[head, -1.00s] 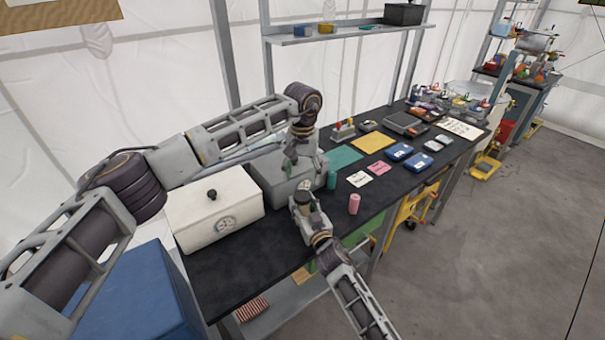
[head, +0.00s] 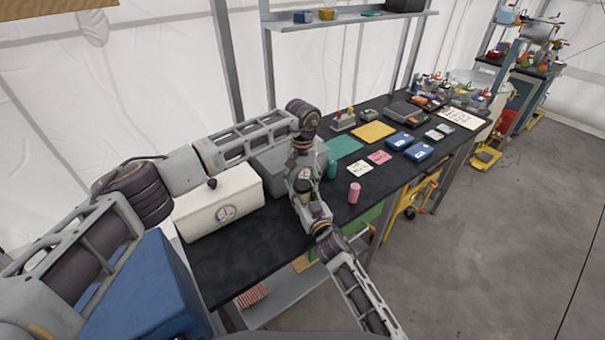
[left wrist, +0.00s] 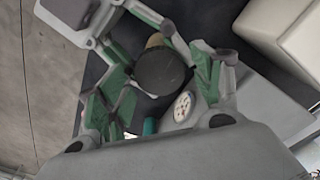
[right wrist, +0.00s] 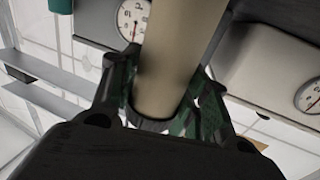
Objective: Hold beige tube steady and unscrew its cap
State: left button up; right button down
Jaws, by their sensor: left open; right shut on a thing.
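The beige tube (right wrist: 178,60) rises between the fingers of my right gripper (right wrist: 160,118), which is shut on it. In the left wrist view its round dark cap (left wrist: 160,71) faces the camera, with a small beige patch of the tube (left wrist: 155,40) showing beyond it. My left gripper (left wrist: 160,82) is open, with its green-padded fingers on either side of the cap; I cannot tell whether they touch it. In the head view my left gripper (head: 303,168) hangs just above my right gripper (head: 306,200), over the front of the bench, and they hide most of the tube.
A teal tube (head: 332,169) and a pink tube (head: 354,193) stand on the black bench (head: 245,262) to the right. A white box with a gauge (head: 220,205) and a grey box (head: 272,158) stand left and behind. Paper notes and blue packs lie farther right.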

pick_arm(q)
jog(key=shift+f, duration=0.35)
jog(key=c, duration=1.1)
jog(key=shift+o, duration=0.2)
jog(key=shift+n, duration=2)
jog(key=o, duration=1.1)
